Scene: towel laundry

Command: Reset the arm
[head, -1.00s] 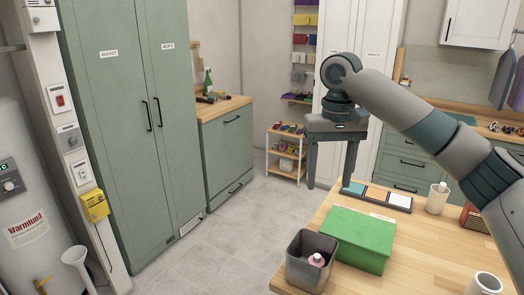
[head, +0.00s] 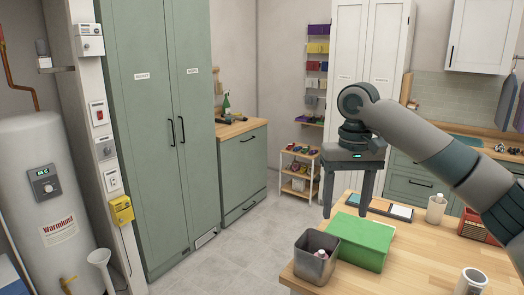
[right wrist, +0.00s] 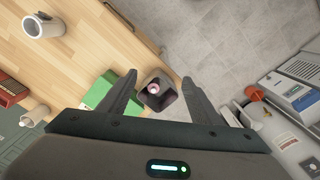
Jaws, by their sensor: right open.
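My right gripper (head: 347,208) is held in the air above the far-left end of the wooden table, its two fingers pointing down. The fingers are spread wide apart with nothing between them. In the right wrist view the open right gripper (right wrist: 159,77) hangs over the table edge, with the grey bin showing below between its fingers. My right arm comes in from the right in the head view. My left gripper does not show in either view.
On the wooden table (head: 420,262) are a grey bin (head: 312,266) holding a pink-capped bottle, a green box (head: 360,243), a white bottle (head: 436,209) and a white mug (head: 470,282). Green cabinets (head: 150,130) and a water heater (head: 45,190) stand left. The floor between is clear.

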